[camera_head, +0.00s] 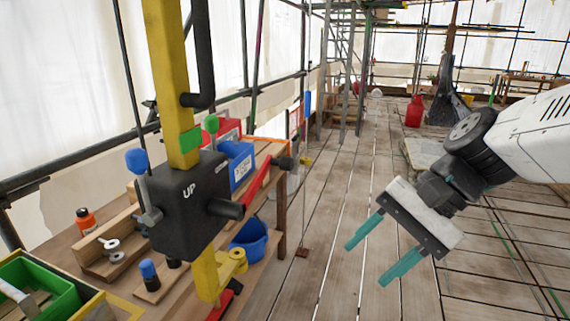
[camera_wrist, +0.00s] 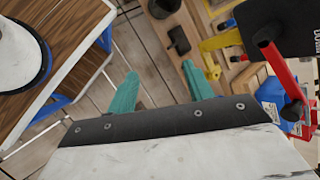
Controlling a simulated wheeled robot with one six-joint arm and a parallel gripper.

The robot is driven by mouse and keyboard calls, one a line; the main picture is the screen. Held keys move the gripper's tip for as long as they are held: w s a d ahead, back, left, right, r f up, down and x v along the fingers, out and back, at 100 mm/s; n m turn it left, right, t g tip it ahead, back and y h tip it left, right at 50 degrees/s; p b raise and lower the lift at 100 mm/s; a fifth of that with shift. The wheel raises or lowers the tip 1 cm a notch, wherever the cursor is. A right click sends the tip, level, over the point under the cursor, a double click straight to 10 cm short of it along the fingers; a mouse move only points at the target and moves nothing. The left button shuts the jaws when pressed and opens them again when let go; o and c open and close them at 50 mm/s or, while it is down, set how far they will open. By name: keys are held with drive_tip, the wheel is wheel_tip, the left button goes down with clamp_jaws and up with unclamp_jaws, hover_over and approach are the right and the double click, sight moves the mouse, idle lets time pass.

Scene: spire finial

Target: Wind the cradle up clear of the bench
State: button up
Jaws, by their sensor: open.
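The winch is a black box (camera_head: 188,205) marked UP on a yellow post (camera_head: 168,70) at the bench. A red crank arm (camera_head: 257,182) with black ends sticks out on its right side; it also shows in the wrist view (camera_wrist: 282,72), at the upper right. Levers with a blue knob (camera_head: 136,161) and a green knob (camera_head: 211,124) stand by the box. My gripper (camera_head: 366,265) is open and empty, to the right of the crank and apart from it. In the wrist view its teal fingers (camera_wrist: 159,69) are spread. I cannot pick out the cradle with certainty.
The plank floor (camera_head: 335,200) between bench and gripper is mostly clear. A red can (camera_head: 414,111) stands far back.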

drive_tip(key=w+a+r+m+t+y, duration=0.1)
drive_tip(key=w+a+m+y, duration=0.25)
drive_tip(key=w, duration=0.35)
drive_tip(key=w+a+r+m+t+y, duration=0.1)
drive_tip(key=w+a+m+y, duration=0.15)
drive_tip(key=w+m, duration=0.35)
drive_tip(key=m+t+y, duration=0.3)
drive_tip(key=m+t, duration=0.2)
drive_tip(key=m, duration=0.1)
approach(292, 164)
drive_tip(key=x, duration=1.1)
clamp_jaws()
drive_tip(key=shift+d, duration=0.1)
